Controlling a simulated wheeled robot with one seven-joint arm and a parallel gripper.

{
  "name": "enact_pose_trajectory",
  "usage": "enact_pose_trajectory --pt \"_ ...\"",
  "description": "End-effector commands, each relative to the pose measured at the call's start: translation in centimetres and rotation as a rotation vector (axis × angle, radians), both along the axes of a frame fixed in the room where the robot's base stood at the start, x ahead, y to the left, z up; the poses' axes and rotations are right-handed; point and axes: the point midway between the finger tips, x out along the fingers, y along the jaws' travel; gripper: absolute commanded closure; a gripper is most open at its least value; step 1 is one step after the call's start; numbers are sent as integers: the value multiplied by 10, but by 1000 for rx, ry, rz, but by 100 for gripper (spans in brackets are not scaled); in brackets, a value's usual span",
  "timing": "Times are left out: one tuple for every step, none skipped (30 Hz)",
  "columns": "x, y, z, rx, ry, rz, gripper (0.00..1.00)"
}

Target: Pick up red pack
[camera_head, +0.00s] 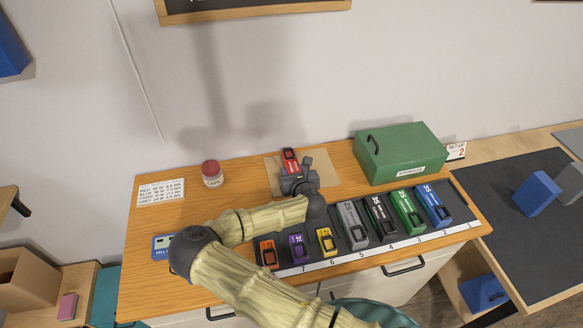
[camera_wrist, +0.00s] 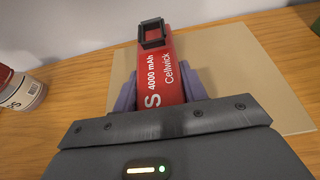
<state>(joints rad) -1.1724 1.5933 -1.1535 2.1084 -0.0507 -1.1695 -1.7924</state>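The red pack (camera_wrist: 160,72) has white lettering and a black loop at its far end. In the wrist view it lies lengthwise between the two purplish-grey fingers of my gripper (camera_wrist: 158,90), which sit against both its sides. In the head view the red pack (camera_head: 289,156) sticks out beyond my gripper (camera_head: 292,172), over the tan mat (camera_head: 322,170). My gripper is shut on the pack. Its near end is hidden by the gripper body. Whether it touches the mat is hard to tell.
A red-lidded jar (camera_head: 212,174) stands left of the mat, and a green box (camera_head: 400,152) stands right. Several coloured packs, including a yellow one (camera_head: 326,241) and a blue one (camera_head: 433,204), line the numbered front strip, close to my arm. A wall rises behind the table (camera_head: 150,222).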

Motion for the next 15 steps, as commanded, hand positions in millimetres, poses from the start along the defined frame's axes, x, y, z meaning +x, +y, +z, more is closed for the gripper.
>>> enact_pose_trajectory --pt "0 0 0 0 0 0 71" --pt "0 0 0 0 0 0 77" --pt "0 0 0 0 0 0 85" --pt "0 0 0 0 0 0 90" --pt "0 0 1 1 -2 0 95" --pt "0 0 1 1 -2 0 95" --pt "0 0 1 1 -2 0 95" --pt "0 0 1 1 -2 0 95" --pt "0 0 1 1 -2 0 95" --pt "0 0 1 1 -2 0 95" --pt "0 0 2 1 -2 0 95" --pt "0 0 3 1 -2 0 95" --pt "0 0 4 2 -3 0 95" --pt "0 0 6 2 -3 0 95" --pt "0 0 10 2 -3 0 95"
